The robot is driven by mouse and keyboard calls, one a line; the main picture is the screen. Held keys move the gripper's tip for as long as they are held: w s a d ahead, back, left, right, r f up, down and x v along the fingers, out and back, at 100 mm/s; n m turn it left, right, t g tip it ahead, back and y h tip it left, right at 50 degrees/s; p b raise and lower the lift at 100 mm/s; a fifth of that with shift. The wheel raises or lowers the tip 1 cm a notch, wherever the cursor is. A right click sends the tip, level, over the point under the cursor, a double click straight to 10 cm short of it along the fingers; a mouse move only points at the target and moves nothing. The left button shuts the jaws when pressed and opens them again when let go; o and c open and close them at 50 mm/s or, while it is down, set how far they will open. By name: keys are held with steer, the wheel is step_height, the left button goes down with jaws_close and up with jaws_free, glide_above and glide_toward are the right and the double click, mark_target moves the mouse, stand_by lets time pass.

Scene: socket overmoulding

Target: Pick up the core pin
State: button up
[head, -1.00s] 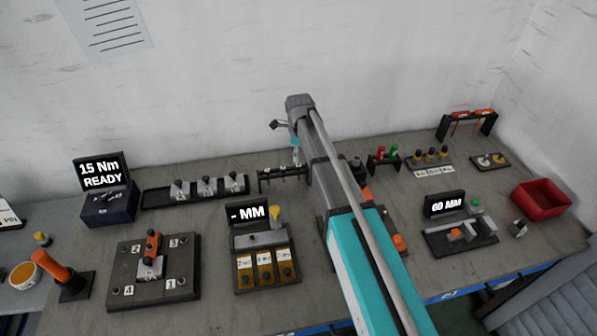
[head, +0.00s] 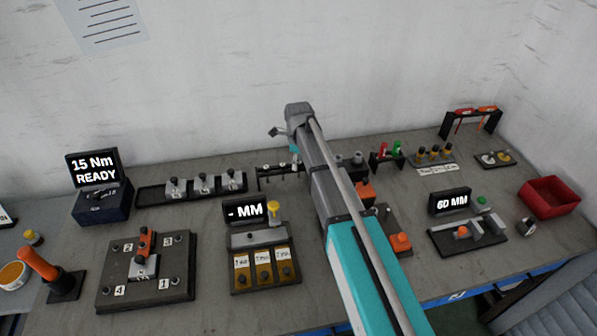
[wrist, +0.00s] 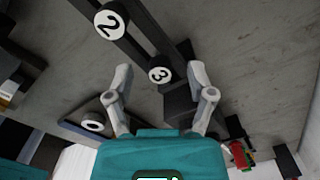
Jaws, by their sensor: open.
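My gripper (wrist: 160,92) is open in the wrist view, its two grey fingers spread and nothing held between them. A dark rack (wrist: 136,42) with round white labels 2 and 3 lies beyond the fingertips, with label 3 in line with the gap. In the head view this appears to be the small black rack with several pegs (head: 270,174) at the back of the bench. There the gripper is mostly hidden behind my arm, just above the rack's right end. I cannot tell which piece is the core pin.
A dark tray with grey pieces (head: 152,194) stands left of the rack, and a display reading "- MM" (head: 246,212) stands in front. A stand with red and green pieces (head: 374,160) is to the right. A red bin (head: 550,190) is at the far right.

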mark_target(299, 162)
steer(key=shift+f, duration=0.1)
steer(key=shift+c, duration=0.2)
stand_by(0.4)
jaws_close()
stand_by(0.3)
step_height(299, 162, up, 10)
steer(key=p, duration=1)
steer(key=shift+a, duration=0.1)
stand_by(0.8)
